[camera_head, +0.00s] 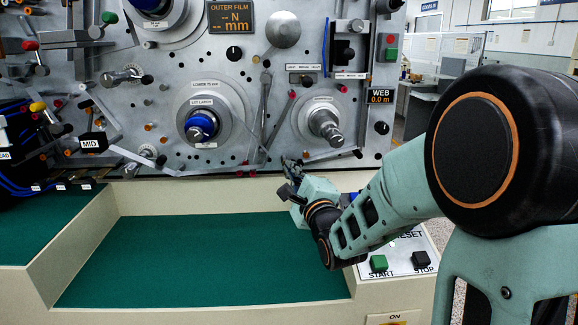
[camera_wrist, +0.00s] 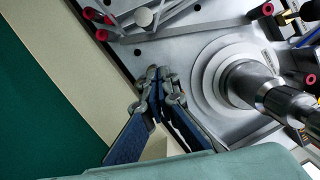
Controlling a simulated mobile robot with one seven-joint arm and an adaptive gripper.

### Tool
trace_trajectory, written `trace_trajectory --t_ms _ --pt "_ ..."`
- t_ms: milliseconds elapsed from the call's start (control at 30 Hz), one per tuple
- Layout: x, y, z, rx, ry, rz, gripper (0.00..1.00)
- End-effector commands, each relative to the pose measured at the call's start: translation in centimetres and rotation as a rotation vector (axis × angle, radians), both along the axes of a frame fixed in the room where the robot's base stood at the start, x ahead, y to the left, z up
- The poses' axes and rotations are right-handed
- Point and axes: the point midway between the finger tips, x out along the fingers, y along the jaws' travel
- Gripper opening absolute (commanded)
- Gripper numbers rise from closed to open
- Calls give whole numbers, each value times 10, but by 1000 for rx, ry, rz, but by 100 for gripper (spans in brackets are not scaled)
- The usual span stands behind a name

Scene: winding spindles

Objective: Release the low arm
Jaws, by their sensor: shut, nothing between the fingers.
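My gripper (camera_head: 290,166) is in front of the lower edge of the grey machine panel (camera_head: 240,110), below and left of the right spindle (camera_head: 325,124). Its blue-grey fingers (camera_wrist: 157,78) are together and empty in the wrist view, beside the large round flange of that spindle (camera_wrist: 262,85). Slim metal arms (camera_wrist: 175,22) with a round grey knob (camera_wrist: 143,17) lie beyond the fingertips, apart from them. In the head view, slim bars (camera_head: 265,108) stand between the two lower spindles. No label reading low is legible, so I cannot tell which is the low arm.
Red-tipped pins (camera_wrist: 101,34) stick out near the panel edge. A spindle with a blue core (camera_head: 201,126) is at the left, and an arm labelled MID (camera_head: 93,143) is beyond it. The green tray floor (camera_head: 200,260) is clear. START (camera_head: 378,263) and STOP buttons sit below my arm.

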Motion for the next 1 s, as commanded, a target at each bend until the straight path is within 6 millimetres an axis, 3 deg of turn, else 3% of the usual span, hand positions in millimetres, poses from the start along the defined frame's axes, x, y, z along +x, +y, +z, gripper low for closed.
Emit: trace_trajectory --t_ms 200,400,833,1000 --pt "-42 -11 -3 -1 0 -1 0" --pt "-63 -16 -4 -1 0 -1 0" --pt "-68 -16 -5 0 0 0 0" --pt "-60 -14 -6 -58 18 10 0"
